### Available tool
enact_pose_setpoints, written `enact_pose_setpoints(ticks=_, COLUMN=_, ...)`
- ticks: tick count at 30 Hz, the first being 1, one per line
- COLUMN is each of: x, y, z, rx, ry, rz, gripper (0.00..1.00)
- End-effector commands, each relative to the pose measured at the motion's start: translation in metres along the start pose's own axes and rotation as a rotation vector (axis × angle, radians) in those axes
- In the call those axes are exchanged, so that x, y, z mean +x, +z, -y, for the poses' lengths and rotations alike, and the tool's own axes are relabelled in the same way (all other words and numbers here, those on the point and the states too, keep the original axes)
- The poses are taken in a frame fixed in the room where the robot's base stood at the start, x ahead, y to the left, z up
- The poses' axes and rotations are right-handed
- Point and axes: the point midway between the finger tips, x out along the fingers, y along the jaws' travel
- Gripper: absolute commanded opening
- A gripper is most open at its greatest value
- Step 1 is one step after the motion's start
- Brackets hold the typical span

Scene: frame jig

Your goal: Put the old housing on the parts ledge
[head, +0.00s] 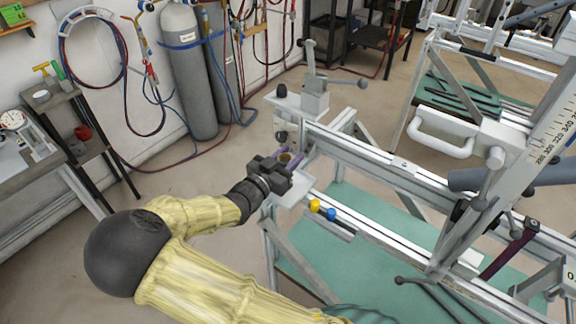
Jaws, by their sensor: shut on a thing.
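My gripper (288,159) is at the left end of the frame jig, shut on a small part that I take to be the old housing (285,157). Only a little brass-coloured surface of it shows; the dark gripper body hides most of it. The gripper is above or beside a pale plate (296,190) at the jig's end; I cannot tell whether anything touches. A narrow ledge (338,231), which may be the parts ledge, runs along the jig's near side, holding a yellow piece (315,206) and a blue piece (332,214).
The jig's rail (380,168) runs right from the gripper. A clamp post with a lever (314,95) rises just behind it. A green shelf (375,215) lies below. Gas cylinders (188,75) stand at the back wall, and a workbench (35,165) is at left. Floor between is clear.

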Motion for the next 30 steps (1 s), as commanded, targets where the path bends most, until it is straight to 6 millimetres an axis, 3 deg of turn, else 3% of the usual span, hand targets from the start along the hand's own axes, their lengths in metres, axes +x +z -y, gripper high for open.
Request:
enact_pose_setpoints(ticks=7, x=0.0, y=0.031, z=0.001, rx=-0.002, ry=-0.001, rz=-0.001, gripper=0.09)
enact_pose_setpoints(ticks=21, x=0.0, y=0.038, z=0.0, rx=0.001, ry=0.001, rz=0.0, gripper=0.09)
enact_pose_setpoints(ticks=22, x=0.0, y=0.037, z=0.0, rx=0.001, ry=0.001, rz=0.0, gripper=0.38)
enact_pose_setpoints(ticks=24, x=0.0, y=0.037, z=0.0, rx=0.001, ry=0.001, rz=0.0, gripper=0.52)
enact_pose_setpoints(ticks=25, x=0.0, y=0.037, z=0.0, rx=0.001, ry=0.001, rz=0.0, gripper=0.56)
enact_pose_setpoints(ticks=30, x=0.0, y=0.037, z=0.0, rx=0.0, ry=0.0, rz=0.0, gripper=0.56)
